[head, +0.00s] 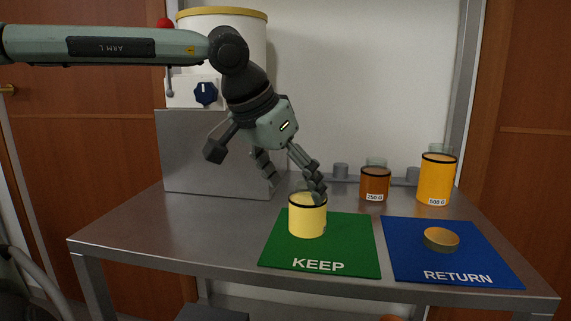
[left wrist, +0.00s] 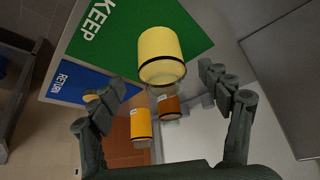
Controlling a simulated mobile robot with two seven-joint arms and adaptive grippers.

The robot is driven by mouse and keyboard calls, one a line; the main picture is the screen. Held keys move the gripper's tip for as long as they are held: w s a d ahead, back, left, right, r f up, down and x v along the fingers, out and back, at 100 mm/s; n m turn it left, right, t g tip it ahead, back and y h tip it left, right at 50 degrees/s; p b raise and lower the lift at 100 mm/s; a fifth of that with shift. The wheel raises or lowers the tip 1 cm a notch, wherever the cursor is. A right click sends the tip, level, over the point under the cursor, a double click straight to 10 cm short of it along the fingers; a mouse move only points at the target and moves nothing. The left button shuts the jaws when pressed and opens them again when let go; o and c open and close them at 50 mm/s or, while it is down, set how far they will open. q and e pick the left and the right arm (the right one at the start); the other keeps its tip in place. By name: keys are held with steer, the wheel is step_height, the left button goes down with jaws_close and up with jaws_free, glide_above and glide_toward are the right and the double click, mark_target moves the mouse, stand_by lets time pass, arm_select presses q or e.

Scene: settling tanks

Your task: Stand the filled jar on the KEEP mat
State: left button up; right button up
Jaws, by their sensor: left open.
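The pale yellow filled jar (head: 307,218) with a dark band near its top stands upright on the green KEEP mat (head: 365,262). The jar also shows in the left wrist view (left wrist: 160,52), just beyond the fingertips, with the KEEP mat (left wrist: 120,35) behind it. My left gripper (head: 293,187) is open and empty, above and behind the jar. One finger overlaps the jar's rim in the head view; I cannot tell whether it touches. My right gripper is in neither view.
A gold lid (head: 440,238) lies on the blue RETURN mat (head: 405,265). An amber 250 G jar (head: 375,186) and a yellow 500 G jar (head: 436,181) stand at the back right. A white tank with a knob (head: 206,93) stands at the back left.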

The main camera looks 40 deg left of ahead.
arm_select(q)
steer(key=v, duration=0.3)
steer(key=shift+s+r, duration=0.35)
steer(key=shift+r, duration=0.2)
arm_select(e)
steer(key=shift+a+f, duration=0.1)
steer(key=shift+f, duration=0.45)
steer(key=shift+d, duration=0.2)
